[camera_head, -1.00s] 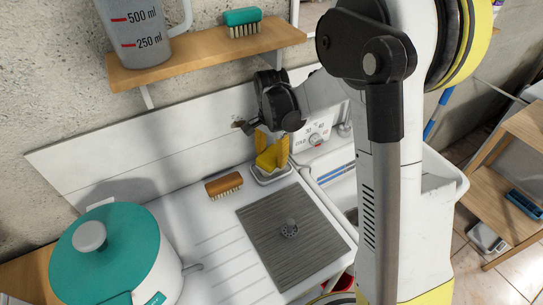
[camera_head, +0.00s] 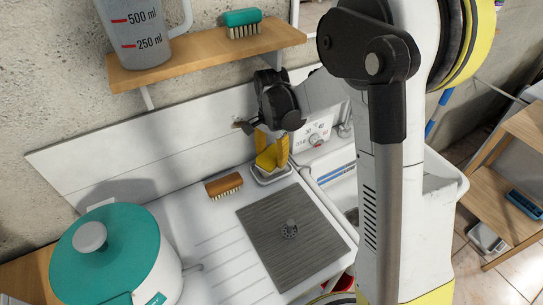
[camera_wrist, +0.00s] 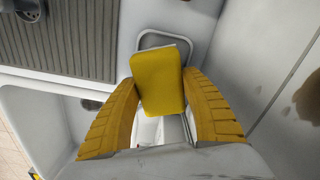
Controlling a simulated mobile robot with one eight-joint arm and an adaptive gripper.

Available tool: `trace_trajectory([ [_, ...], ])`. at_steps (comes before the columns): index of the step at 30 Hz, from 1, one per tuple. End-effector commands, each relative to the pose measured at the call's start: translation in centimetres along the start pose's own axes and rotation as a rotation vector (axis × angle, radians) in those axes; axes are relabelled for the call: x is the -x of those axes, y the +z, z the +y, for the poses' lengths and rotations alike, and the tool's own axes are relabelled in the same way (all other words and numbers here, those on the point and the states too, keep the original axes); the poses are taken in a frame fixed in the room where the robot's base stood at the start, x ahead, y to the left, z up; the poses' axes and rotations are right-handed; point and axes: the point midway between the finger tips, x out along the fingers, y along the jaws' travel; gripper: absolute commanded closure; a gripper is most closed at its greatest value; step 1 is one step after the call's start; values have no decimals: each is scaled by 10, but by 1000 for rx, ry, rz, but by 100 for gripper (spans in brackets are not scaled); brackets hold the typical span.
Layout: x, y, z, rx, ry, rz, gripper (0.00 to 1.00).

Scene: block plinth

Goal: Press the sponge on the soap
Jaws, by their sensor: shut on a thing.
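A yellow sponge (camera_wrist: 158,80) is between the two yellow fingers of my gripper (camera_wrist: 160,88) in the wrist view, and the gripper is shut on it. In the head view the sponge (camera_head: 267,158) is held upright low over a small pale dish (camera_head: 273,180) at the back of the counter. The dish's grey rim (camera_wrist: 165,35) also shows beyond the sponge in the wrist view. No soap can be made out; the sponge hides most of the dish's inside. I cannot tell whether the sponge touches anything in it.
A wooden brush (camera_head: 224,185) lies left of the dish. A grey ribbed drain mat (camera_head: 260,245) is in front. A teal-lidded pot (camera_head: 105,250) stands at the front left. A wooden shelf (camera_head: 190,62) with a measuring jug (camera_head: 150,30) and teal brush (camera_head: 242,22) hangs above.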

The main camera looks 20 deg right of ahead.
Motion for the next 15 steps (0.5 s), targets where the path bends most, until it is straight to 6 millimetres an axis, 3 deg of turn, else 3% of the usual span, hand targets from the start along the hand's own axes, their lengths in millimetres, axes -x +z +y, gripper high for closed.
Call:
trace_trajectory([
  [15, 49, 0, 0, 0, 0, 0, 72],
])
